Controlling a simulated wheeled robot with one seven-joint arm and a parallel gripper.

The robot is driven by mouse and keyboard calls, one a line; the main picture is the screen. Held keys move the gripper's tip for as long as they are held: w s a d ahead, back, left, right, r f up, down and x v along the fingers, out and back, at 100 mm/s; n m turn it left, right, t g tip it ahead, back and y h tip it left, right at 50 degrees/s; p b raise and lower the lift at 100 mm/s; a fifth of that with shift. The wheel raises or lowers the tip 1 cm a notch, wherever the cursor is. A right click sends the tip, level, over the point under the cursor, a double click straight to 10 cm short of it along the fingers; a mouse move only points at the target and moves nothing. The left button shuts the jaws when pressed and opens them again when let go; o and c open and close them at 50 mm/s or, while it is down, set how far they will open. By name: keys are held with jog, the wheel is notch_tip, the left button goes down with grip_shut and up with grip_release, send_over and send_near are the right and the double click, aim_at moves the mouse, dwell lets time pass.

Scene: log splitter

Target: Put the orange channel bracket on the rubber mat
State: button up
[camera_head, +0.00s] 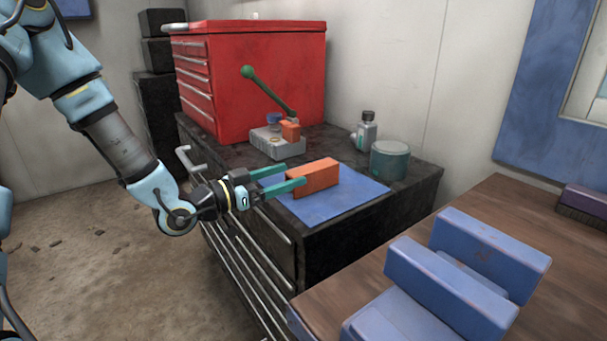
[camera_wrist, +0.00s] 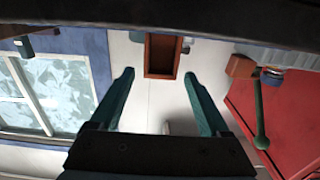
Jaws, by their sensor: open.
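The orange channel bracket (camera_head: 318,177) is at the blue rubber mat (camera_head: 340,209), over its far left part; it appears to rest there, long side roughly level. My gripper (camera_head: 296,174) is open just left of the bracket, its two green fingers pointing at the bracket's near end. In the wrist view the bracket (camera_wrist: 162,55) shows its hollow channel end, centred ahead of the gap between the fingertips (camera_wrist: 160,76), with space on both sides. The underside of the bracket is hidden, so contact with the mat is hard to confirm.
A lever press (camera_head: 277,145) with a green-knobbed handle and small orange block stands behind the bracket. A red tool chest (camera_head: 255,80) is at the back. A bottle (camera_head: 366,130) and teal jar (camera_head: 389,160) stand right. Blue blocks (camera_head: 450,285) lie on the wooden table.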

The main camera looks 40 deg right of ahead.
jog(key=shift+w+a, duration=0.1)
jog(key=shift+a, duration=2.15)
jog(key=shift+w, duration=0.1)
jog(key=w+a+f+n+t+y, duration=0.35)
jog(key=w+a+y, duration=0.25)
jog(key=a, duration=0.2)
jog(key=w+a+f+n+t+y, duration=0.3)
jog(key=w+a+f+y, duration=0.15)
jog(key=w+a, duration=0.35)
jog(key=s+a+r+n+y, duration=0.15)
jog(key=a+n+y, duration=0.35)
jog(key=a, duration=0.8)
jog(key=s+a+r+n+g+y, duration=0.2)
jog(key=s+a+n+g, duration=0.2)
jog(key=s+a+n, duration=0.2)
jog(key=s+a, duration=0.2)
jog(key=s, duration=0.1)
jog(key=shift+s+r, duration=0.25)
jog(key=shift+r, duration=0.15)
